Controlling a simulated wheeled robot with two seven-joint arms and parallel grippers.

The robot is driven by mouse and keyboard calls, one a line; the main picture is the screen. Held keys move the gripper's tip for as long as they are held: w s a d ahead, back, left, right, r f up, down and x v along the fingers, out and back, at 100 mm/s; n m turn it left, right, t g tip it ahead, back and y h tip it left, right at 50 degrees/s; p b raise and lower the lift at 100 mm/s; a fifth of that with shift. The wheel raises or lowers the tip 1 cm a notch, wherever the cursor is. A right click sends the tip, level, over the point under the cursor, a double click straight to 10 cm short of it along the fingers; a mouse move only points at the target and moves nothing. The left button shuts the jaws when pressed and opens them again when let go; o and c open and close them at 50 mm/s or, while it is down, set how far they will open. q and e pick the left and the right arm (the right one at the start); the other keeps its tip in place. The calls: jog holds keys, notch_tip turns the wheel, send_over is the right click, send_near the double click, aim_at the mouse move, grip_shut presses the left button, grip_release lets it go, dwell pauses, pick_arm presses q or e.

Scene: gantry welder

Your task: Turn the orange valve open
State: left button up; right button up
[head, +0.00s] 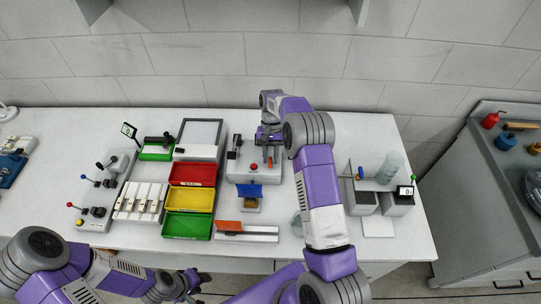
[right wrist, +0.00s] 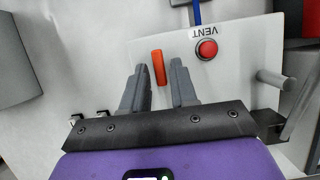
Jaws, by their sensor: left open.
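The orange valve handle (right wrist: 158,67) shows in the right wrist view as a short bar on a pale panel, beside a red button (right wrist: 207,49) and a VENT label. My right gripper (right wrist: 159,72) is open, its two grey fingers on either side of the handle with a gap on each side; I cannot tell their depth. My left gripper (head: 190,284) is open and empty at the table's front edge.
Red (head: 192,174), yellow (head: 190,199) and green (head: 187,226) bins stand left of the panel. A blue-flapped block (head: 249,191) and an orange-flapped rail (head: 262,236) lie in front. A grey post (right wrist: 275,79) projects near the button.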

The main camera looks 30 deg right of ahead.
jog(key=shift+o, duration=0.7)
jog(key=v, duration=0.7)
jog(key=shift+r, duration=0.25)
jog(key=shift+w, duration=0.15)
